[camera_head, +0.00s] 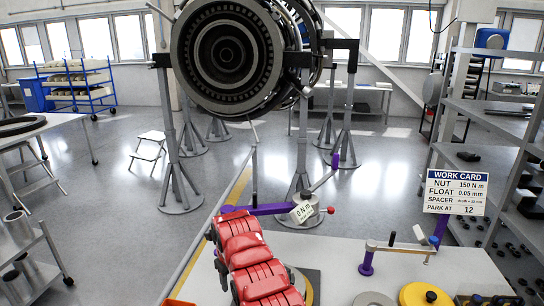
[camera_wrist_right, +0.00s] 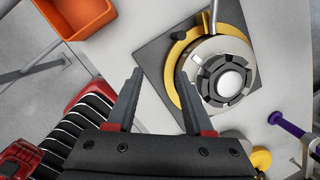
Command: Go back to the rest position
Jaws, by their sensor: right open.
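My right gripper (camera_wrist_right: 160,76) is open and empty in the right wrist view, its two fingers apart above the pale bench top (camera_wrist_right: 125,35). Beside its right finger is a round silver hub (camera_wrist_right: 230,82) with a black segmented ring, partly ringed by a yellow band (camera_wrist_right: 176,55) on a dark plate. I cannot tell if the finger touches it. In the head view a red arm of mine (camera_head: 258,265) reaches over the bench and hides part of this fixture. No gripper fingers show clearly there, and my left gripper is not in view.
A torque tool (camera_head: 303,211) reading 0 N m, with purple arms, stands behind the red arm. A large turbofan (camera_head: 228,55) hangs on stands beyond. A work card (camera_head: 456,192), yellow disc (camera_head: 425,295) and shelves (camera_head: 500,115) are right. An orange bin (camera_wrist_right: 75,15) sits at the bench edge.

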